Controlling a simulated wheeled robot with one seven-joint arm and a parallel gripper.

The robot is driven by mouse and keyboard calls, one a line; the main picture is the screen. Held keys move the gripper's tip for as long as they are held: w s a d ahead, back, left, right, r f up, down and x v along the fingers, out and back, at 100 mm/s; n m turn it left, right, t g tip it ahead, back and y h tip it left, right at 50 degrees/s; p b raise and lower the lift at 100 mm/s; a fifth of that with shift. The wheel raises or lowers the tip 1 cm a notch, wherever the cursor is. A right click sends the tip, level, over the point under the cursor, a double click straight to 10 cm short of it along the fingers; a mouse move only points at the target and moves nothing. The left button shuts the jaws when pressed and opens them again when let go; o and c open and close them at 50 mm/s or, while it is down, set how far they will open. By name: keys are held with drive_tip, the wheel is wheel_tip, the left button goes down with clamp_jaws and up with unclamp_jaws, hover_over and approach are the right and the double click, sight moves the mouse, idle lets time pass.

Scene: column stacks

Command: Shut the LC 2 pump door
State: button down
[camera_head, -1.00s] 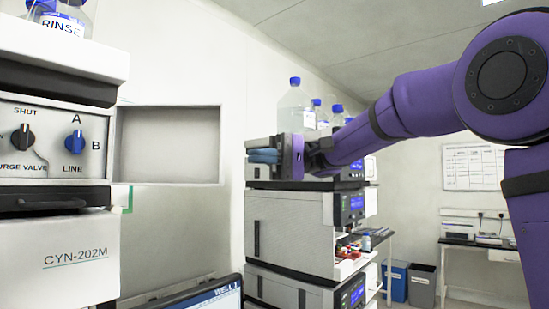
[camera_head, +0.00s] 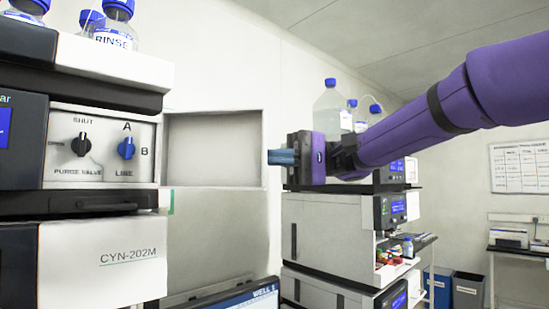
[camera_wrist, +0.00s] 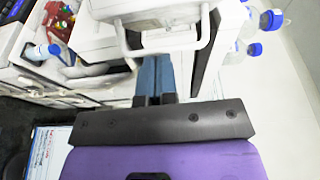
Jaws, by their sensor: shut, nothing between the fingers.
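The pump door (camera_head: 213,148) stands open in the head view. It is a pale panel with a raised rim, swung out to the right of the pump's front panel (camera_head: 103,160). That panel shows a black purge valve knob (camera_head: 81,145) and a blue line knob (camera_head: 127,148). No LC 2 label is readable. My gripper (camera_head: 270,157) is just right of the door's outer edge, its blue fingers shut and empty. I cannot tell whether they touch the door. In the wrist view the shut fingers (camera_wrist: 153,80) lie in front of pale equipment.
Bottles with blue caps (camera_head: 116,22) stand on the near stack. A second column stack (camera_head: 330,222) with bottles on top stands behind my gripper. A screen (camera_head: 240,299) is at the bottom. Bins (camera_head: 467,290) and a bench stand at the far right.

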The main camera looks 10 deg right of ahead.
drive_tip(key=shift+s+m+t, duration=0.3)
drive_tip(key=shift+s+t, duration=0.25)
drive_tip(key=shift+t, duration=0.05)
drive_tip(key=shift+s, duration=0.1)
